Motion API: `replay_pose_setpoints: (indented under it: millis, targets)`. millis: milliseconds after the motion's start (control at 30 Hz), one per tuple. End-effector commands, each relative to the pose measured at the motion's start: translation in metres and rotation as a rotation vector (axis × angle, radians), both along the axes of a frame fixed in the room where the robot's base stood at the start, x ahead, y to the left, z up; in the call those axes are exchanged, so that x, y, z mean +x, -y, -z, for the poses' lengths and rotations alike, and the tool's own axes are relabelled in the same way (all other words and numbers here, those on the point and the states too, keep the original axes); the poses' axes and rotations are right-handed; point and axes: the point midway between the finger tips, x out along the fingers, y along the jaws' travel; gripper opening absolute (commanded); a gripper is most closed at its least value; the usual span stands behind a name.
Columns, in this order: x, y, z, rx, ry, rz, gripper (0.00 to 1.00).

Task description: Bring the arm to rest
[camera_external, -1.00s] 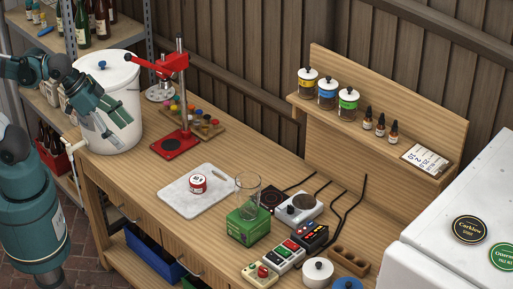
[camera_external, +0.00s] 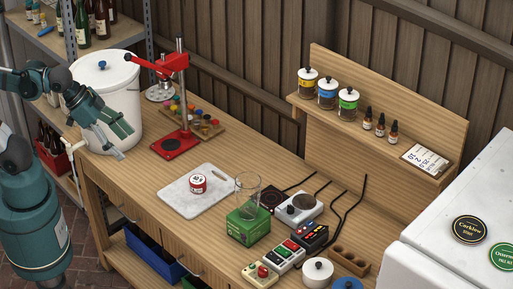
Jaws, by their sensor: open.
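My gripper (camera_external: 119,143) is at the left of the bench, in front of the white lidded bucket (camera_external: 122,75). Its fingers are apart and point down and to the right, with nothing between them. It hides part of the bucket's front wall. I cannot tell whether it touches the bucket. My arm reaches in from the left edge of the picture.
A red bench capper (camera_external: 181,100) stands right of the bucket. On the wooden bench (camera_external: 140,178) are a white board (camera_external: 185,201) with a small red-and-white tub (camera_external: 198,183), a glass beaker (camera_external: 248,196) on a green box (camera_external: 248,226), and several devices. The bench's left front is clear.

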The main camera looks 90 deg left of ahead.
Motion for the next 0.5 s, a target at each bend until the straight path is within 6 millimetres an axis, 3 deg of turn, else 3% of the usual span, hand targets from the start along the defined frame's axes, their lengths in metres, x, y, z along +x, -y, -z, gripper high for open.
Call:
replay_pose_setpoints:
  millis: [33, 200, 500]
  targets:
    - [0.000, 0.000, 0.015, 0.000, 0.000, 0.000, 0.66]
    - [0.000, 0.000, 0.039, 0.000, 0.000, 0.000, 0.66]
    - [0.000, 0.000, 0.058, 0.000, 0.000, 0.000, 0.66]
